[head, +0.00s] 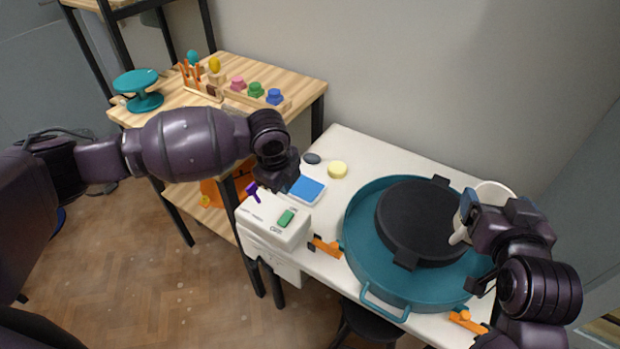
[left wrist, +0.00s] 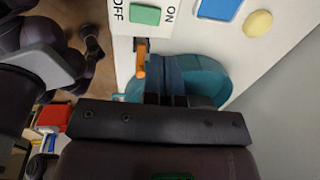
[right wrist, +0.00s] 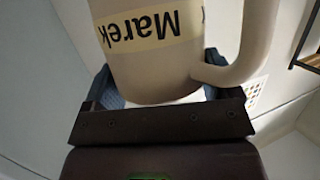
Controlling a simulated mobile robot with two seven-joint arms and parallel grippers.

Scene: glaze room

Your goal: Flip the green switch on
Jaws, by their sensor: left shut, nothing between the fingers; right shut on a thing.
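The green switch (head: 286,217) is on the top of a white control box (head: 262,234) at the left end of the white table. The left wrist view shows the green switch (left wrist: 146,14) between the printed words OFF and ON; I cannot tell which way it is tilted. My left gripper (head: 268,184) is shut and empty, above and behind the box, apart from the switch. My right gripper (head: 468,212) is shut on a white mug (head: 494,193) over the right side of the wheel basin. The mug (right wrist: 150,60) carries a label reading "Marek".
A teal basin (head: 358,262) with a black wheel head (head: 420,222) fills the table's middle. A blue sponge-like pad (head: 306,189), a yellow round piece (head: 337,169) and a dark oval piece (head: 312,158) lie behind the box. A wooden table (head: 292,82) holds tools and colored knobs.

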